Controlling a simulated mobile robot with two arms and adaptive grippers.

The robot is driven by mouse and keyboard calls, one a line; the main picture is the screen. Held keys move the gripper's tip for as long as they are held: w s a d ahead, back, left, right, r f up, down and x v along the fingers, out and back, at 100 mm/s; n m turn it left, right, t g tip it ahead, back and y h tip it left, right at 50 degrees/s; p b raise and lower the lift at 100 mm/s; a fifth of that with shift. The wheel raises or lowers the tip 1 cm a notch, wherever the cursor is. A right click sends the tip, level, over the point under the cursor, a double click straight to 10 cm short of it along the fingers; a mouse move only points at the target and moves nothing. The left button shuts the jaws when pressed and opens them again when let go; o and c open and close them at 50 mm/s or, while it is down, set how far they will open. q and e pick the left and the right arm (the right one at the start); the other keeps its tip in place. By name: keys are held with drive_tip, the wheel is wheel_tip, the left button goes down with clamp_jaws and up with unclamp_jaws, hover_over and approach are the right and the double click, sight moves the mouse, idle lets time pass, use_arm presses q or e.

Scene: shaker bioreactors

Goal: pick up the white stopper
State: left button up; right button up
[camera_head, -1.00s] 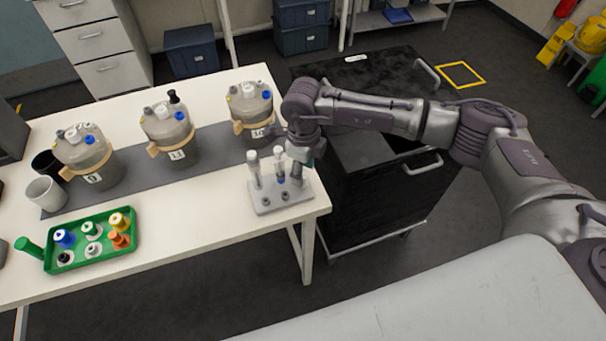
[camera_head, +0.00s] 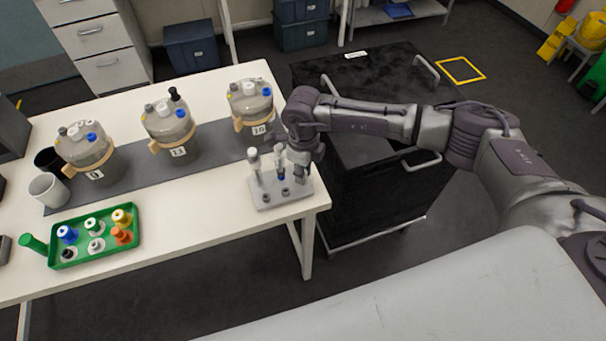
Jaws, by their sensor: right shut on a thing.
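My right gripper (camera_head: 301,177) points down at the right side of the grey rack (camera_head: 268,200) on the table's right end. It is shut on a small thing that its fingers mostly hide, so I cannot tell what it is. Two white-topped tubes (camera_head: 254,163) stand upright in the rack, left of the gripper, with a small blue part (camera_head: 281,177) beside the right one. A white stopper (camera_head: 96,245) sits in the front row of the green tray (camera_head: 92,259), far left of the gripper. My left gripper is not in view.
The tray holds several other coloured stoppers. Three bioreactor jars (camera_head: 171,135) stand on a dark mat (camera_head: 210,150) behind. A white cup (camera_head: 45,190) is at the left. A black cart (camera_head: 375,195) stands right of the table. The table between tray and rack is clear.

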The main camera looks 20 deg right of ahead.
drive_tip(key=shift+r, duration=0.2)
drive_tip(key=r, duration=0.1)
drive_tip(key=r+b, duration=0.2)
drive_tip(key=shift+s+d+r, duration=0.15)
drive_tip(key=shift+s+r, duration=0.1)
drive_tip(key=shift+r, duration=0.1)
drive_tip(key=s+d+r+b, duration=0.3)
drive_tip(key=s+r, duration=0.4)
drive_tip(key=s, duration=0.3)
drive_tip(key=shift+s, duration=0.4)
drive_tip(key=shift+f, duration=0.15)
